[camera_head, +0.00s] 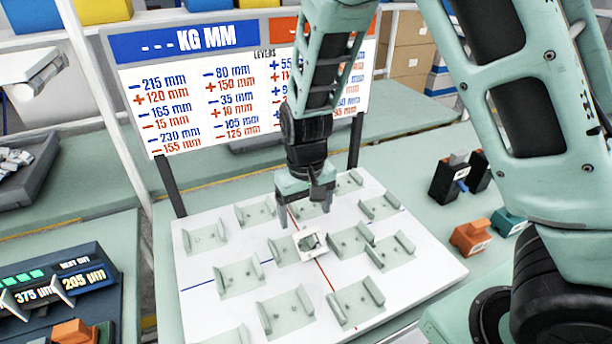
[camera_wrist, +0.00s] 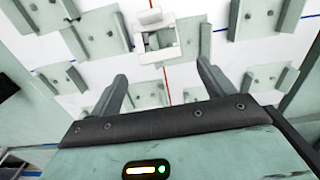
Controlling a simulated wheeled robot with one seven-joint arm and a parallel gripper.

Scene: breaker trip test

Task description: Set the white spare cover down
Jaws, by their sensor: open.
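The white spare cover (camera_head: 311,243) is a small white square frame with a grey opening. It sits near the middle of the white board, among the grey cradles and close to the red line. In the wrist view the cover (camera_wrist: 143,57) lies just beyond my fingertips, with grey cradle walls on both sides. I cannot tell whether it rests on a cradle or on the board. My gripper (camera_head: 306,203) is over the board behind the cover. In the wrist view my gripper (camera_wrist: 162,72) has its fingers apart, with nothing between them.
The white board (camera_head: 445,268) carries several grey cradles (camera_head: 240,278) and crossing blue and red lines. A sign on dark posts (camera_head: 170,190) stands behind it. Orange (camera_head: 470,238) and black (camera_head: 447,180) blocks lie to the right. A dark display box (camera_head: 95,270) stands at left.

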